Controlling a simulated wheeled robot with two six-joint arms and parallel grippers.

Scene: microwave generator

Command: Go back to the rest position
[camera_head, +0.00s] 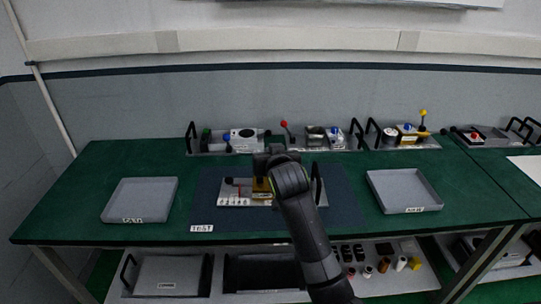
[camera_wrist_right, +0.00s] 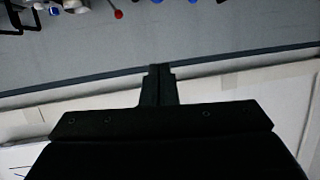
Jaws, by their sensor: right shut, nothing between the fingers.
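My right arm reaches up from the bottom of the head view, and its dark gripper (camera_head: 264,160) is over the middle of the green table (camera_head: 90,190). In the right wrist view the right gripper (camera_wrist_right: 158,70) is shut and empty, with the wall behind its fingertips. Below and behind it in the head view is a grey plate with parts (camera_head: 236,203) on a dark mat (camera_head: 345,212); the arm hides some of it. My left gripper is in neither view.
A grey tray (camera_head: 140,198) lies at the left and another (camera_head: 402,190) at the right. Several boards with parts and black handles, such as one with a blue button (camera_head: 336,142), line the back edge. A lower shelf holds small parts. Green table is clear between trays and mat.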

